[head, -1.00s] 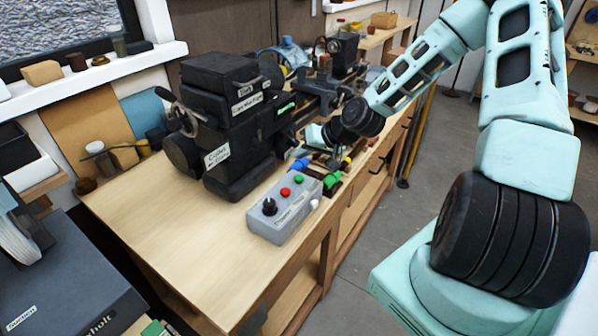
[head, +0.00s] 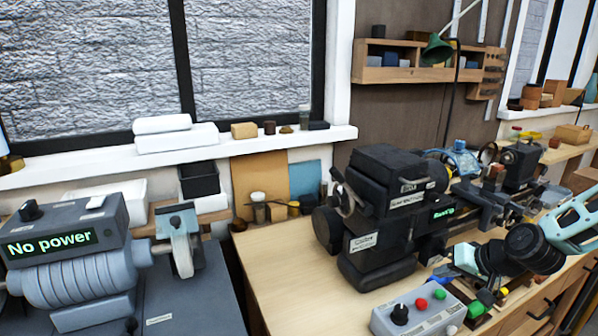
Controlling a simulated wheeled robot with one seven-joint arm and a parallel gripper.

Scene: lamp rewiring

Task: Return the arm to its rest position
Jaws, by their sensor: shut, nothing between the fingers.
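My arm (head: 574,226) reaches in from the right edge of the head view, pale teal with black joints. Its wrist is low over the workbench, to the right of the black lathe-like machine (head: 385,215). My gripper (head: 462,258) points left, close to the machine's front and behind the grey control box. It is shut and holds nothing. The fingertips are small and hard to make out among the parts there. Most of the arm is outside the frame.
The grey control box (head: 418,310) with red and green buttons stands at the bench front. A grey machine reading "No power" (head: 68,260) stands at left. A green lamp (head: 437,48) hangs by the wall shelf. The bench (head: 275,270) is clear left of the black machine.

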